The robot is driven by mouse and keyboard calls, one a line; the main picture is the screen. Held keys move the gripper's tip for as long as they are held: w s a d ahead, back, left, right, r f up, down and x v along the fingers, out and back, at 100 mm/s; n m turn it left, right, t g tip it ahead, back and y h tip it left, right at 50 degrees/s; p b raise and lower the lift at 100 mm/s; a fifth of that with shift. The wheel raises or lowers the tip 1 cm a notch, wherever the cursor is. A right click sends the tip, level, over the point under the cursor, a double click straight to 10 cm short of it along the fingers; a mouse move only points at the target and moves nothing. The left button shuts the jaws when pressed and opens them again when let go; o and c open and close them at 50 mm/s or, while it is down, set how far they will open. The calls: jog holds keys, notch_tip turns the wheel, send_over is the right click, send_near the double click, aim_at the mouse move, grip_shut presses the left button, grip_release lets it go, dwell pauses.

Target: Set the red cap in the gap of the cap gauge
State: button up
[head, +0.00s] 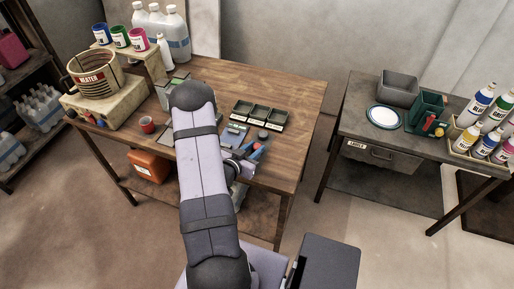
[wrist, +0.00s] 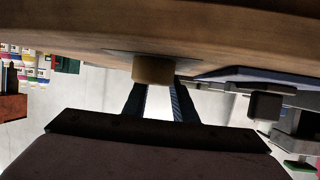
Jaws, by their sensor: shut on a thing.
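My gripper (wrist: 160,92) shows in the wrist view with its two dark fingers close together, shut on a short tan-brown round thing (wrist: 152,69) at the fingertips. Its colour does not read clearly as red, so I cannot tell whether it is the red cap. It is close to the wooden tabletop (wrist: 230,25), which fills the top of that view; whether it touches is unclear. A thin grey edge shows beside it.
A side table at right holds a green box (head: 425,110), a plate (head: 384,116) and bottles. The table's right end is bare.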

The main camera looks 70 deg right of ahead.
jog(key=shift+r, duration=0.2)
notch_tip(320, 180, up, 10)
jog(key=b, duration=0.1)
jog(key=shift+f, duration=0.2)
dwell(0.6)
jog(key=w+r+n+t, duration=0.2)
jog(key=w+n+t, duration=0.2)
jog(key=w, duration=0.4)
jog(key=w+a+n+t+y, duration=0.4)
jog(key=w+a+n+t, duration=0.15)
jog(key=w, duration=0.35)
jog(key=w+a+n+t+y, duration=0.45)
jog(key=w+a+n, duration=0.2)
jog(key=w, duration=0.25)
jog(key=a+f+n+g+y, duration=0.1)
jog(key=a+n+y, duration=0.4)
jog(key=a, duration=0.6)
jog(key=s+a+f+n+g+y, duration=0.1)
jog(key=a+f+n+y, duration=0.3)
jog(key=a, duration=0.8)
jog(key=s+a+f+n+g+y, duration=0.1)
jog(key=a+n+y, duration=0.4)
jog(key=a, duration=0.7)
notch_tip(320, 180, down, 2)
jog(key=shift+f+n+g+y, duration=0.1)
jog(key=shift+n+g+y, duration=0.3)
jog(key=shift+g+y, duration=0.3)
